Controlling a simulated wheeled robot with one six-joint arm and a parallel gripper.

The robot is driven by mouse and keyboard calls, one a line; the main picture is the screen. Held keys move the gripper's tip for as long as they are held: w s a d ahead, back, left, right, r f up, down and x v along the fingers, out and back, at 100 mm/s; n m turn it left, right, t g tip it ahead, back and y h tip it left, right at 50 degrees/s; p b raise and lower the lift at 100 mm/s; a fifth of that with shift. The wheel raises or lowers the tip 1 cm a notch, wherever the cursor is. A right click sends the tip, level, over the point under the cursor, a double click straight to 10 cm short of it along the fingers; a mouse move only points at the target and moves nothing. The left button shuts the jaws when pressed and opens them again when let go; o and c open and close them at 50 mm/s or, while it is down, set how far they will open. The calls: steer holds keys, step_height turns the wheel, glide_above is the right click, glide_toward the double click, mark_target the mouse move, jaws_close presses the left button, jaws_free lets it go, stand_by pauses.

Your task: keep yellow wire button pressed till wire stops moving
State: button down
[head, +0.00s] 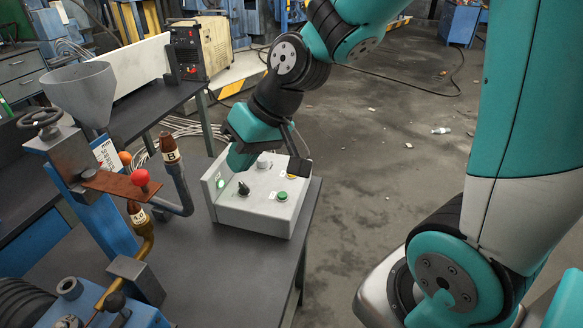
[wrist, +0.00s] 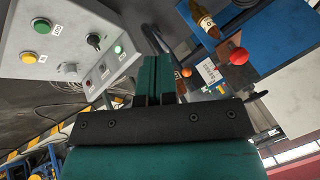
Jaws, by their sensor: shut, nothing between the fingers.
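A grey control box (head: 256,215) stands on the dark table and also shows in the wrist view (wrist: 45,12). The yellow button is partly hidden by my arm in the head view (head: 292,176). My gripper (head: 236,163) is shut and empty, over the box's left back part. In the wrist view its fingers (wrist: 155,70) are apart from the yellow button, right of the panel. I cannot identify the wire.
A black knob (head: 243,188) and a grey button (wrist: 67,68) are on the box. A green lamp (head: 220,183) glows on its raised left panel. Left stands a blue machine with a funnel (head: 80,92), a red ball knob (head: 140,177) and brown labelled bottles (head: 169,149).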

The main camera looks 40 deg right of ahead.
steer(key=w+d+f+m+t+h+p, duration=0.1)
steer(key=w+d+f+m, duration=0.3)
steer(key=d, duration=0.6)
steer(key=w+d+f+m+t+h+p, duration=0.1)
steer(key=w+d+f+m+t, duration=0.3)
steer(key=w+d, duration=0.5)
steer(key=shift+d+f+t+h, duration=0.15)
steer(key=shift+d+t+h, duration=0.15)
steer(key=shift+d+h, duration=0.45)
steer(key=shift+f, duration=0.1)
step_height(320, 180, down, 9)
steer(key=b, duration=0.6)
steer(key=shift+r, duration=0.2)
steer(key=shift+s+f+b, duration=0.1)
steer(key=shift+f+b, duration=0.05)
steer(key=shift+b, duration=0.15)
steer(key=shift+f, duration=0.3)
steer(key=shift+f+b, duration=0.35)
steer(key=shift+b, duration=0.25)
stand_by(1.3)
